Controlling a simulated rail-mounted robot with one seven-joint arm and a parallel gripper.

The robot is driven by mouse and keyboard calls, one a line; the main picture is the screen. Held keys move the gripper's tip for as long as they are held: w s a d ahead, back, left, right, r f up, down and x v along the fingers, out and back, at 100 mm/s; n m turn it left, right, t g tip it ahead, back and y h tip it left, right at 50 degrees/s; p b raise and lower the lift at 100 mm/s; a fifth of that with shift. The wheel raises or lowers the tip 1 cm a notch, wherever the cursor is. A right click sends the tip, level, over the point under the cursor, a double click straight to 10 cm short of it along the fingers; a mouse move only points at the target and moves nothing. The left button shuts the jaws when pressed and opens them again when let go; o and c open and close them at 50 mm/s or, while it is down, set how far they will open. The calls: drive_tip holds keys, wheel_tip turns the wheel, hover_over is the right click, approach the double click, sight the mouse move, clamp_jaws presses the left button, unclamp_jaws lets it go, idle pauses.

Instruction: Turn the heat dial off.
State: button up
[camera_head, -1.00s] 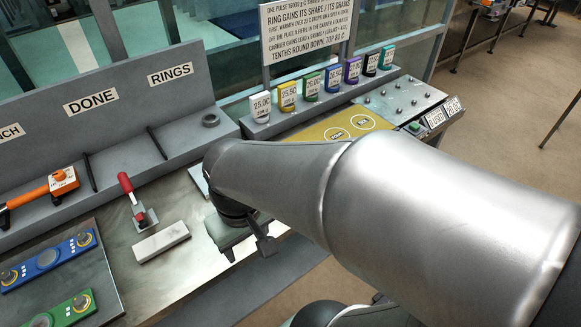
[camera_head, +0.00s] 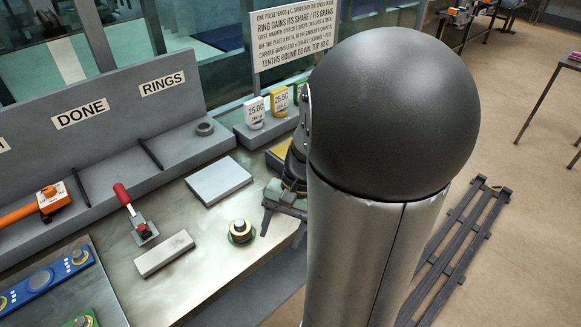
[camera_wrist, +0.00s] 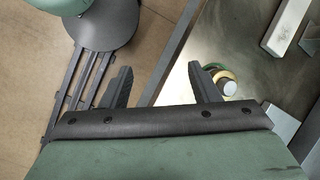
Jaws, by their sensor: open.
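An orange tool (camera_head: 35,203) lies at the left on the grey ledge, with a small orange-red knob (camera_head: 49,190) beside a white label. The label is too small to read, so I cannot tell whether this knob is the heat dial or how it is set. My gripper (camera_head: 283,222) is far to its right, at the bench's front edge. In the wrist view my gripper (camera_wrist: 160,85) is open with nothing between its fingers. A brass round piece with a green ring (camera_head: 241,231) stands on the bench beside the gripper; it also shows behind one finger in the wrist view (camera_wrist: 229,86).
A red-handled clamp (camera_head: 135,215), a pale block (camera_head: 164,253) and a light plate (camera_head: 218,180) lie on the bench. Blue (camera_head: 45,280) and green panels are at lower left. A grey rack (camera_head: 460,250) lies on the floor at right. My arm hides the shelf's right part.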

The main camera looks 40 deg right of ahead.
drive_tip(key=s+d+f+m+t+y+b, duration=0.2)
drive_tip(key=d+f+m+t, duration=0.3)
drive_tip(key=d, duration=0.5)
drive_tip(key=s+d+f+m+t+y+b, duration=0.2)
drive_tip(key=d+f+m+t+b, duration=0.1)
drive_tip(key=d+f+m, duration=0.55)
drive_tip(key=s+d+f+m+t+h+b, duration=0.2)
drive_tip(key=s+d+f+m+t+h, duration=0.5)
drive_tip(key=s+d+f+m+t, duration=0.35)
drive_tip(key=w+a+r+m+p, duration=0.1)
drive_tip(key=w+p, duration=0.1)
drive_tip(key=w, duration=1.4)
drive_tip(key=shift+w+a+r+m, duration=0.25)
drive_tip(key=shift+r+m, duration=0.05)
drive_tip(key=shift+r, duration=0.1)
drive_tip(key=c, duration=1)
